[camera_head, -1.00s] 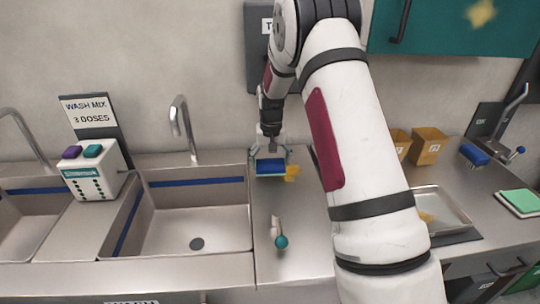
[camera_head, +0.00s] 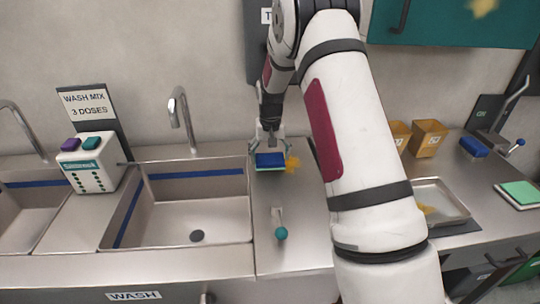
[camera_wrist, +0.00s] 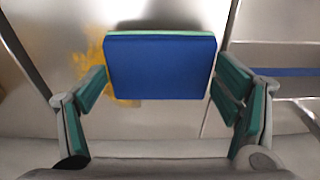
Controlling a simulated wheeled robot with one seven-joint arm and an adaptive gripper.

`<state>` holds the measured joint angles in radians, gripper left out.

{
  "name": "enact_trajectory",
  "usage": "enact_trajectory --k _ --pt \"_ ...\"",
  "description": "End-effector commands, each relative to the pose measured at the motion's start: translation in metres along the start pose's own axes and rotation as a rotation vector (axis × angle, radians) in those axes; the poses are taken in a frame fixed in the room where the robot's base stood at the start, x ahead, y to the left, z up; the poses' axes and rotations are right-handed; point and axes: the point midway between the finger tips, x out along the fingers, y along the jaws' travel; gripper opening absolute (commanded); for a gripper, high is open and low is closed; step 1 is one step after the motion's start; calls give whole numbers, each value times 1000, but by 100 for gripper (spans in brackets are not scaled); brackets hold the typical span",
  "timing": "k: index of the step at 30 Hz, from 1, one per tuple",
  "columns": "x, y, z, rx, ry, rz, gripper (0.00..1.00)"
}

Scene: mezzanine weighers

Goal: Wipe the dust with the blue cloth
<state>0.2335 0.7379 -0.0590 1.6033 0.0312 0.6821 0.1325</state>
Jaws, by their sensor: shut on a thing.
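The blue cloth (camera_head: 270,161) is a thick blue pad with a green edge, at the back of the steel counter beside the right sink. My gripper (camera_head: 270,149) is shut on it from above. In the wrist view the blue cloth (camera_wrist: 160,68) sits between my green-padded fingers. A yellow dust patch (camera_head: 293,164) lies on the counter just right of the cloth. In the wrist view the dust (camera_wrist: 95,72) shows at the cloth's left side, partly hidden by it and a finger. Whether the cloth touches the counter I cannot tell.
A teal-knobbed lever (camera_head: 281,232) stands on the counter in front. A sink (camera_head: 197,215) with a faucet (camera_head: 180,115) is left. A metal tray (camera_head: 440,201) with yellow marks, bins (camera_head: 428,140) and a green pad (camera_head: 521,193) are right. Yellow marks the teal cabinet (camera_head: 450,25).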

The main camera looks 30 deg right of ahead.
Motion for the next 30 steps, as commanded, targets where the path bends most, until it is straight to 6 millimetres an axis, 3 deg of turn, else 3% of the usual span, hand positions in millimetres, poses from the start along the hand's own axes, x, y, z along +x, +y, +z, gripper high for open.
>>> enact_trajectory --k 30 --pt "18 0 2 0 0 0 60"
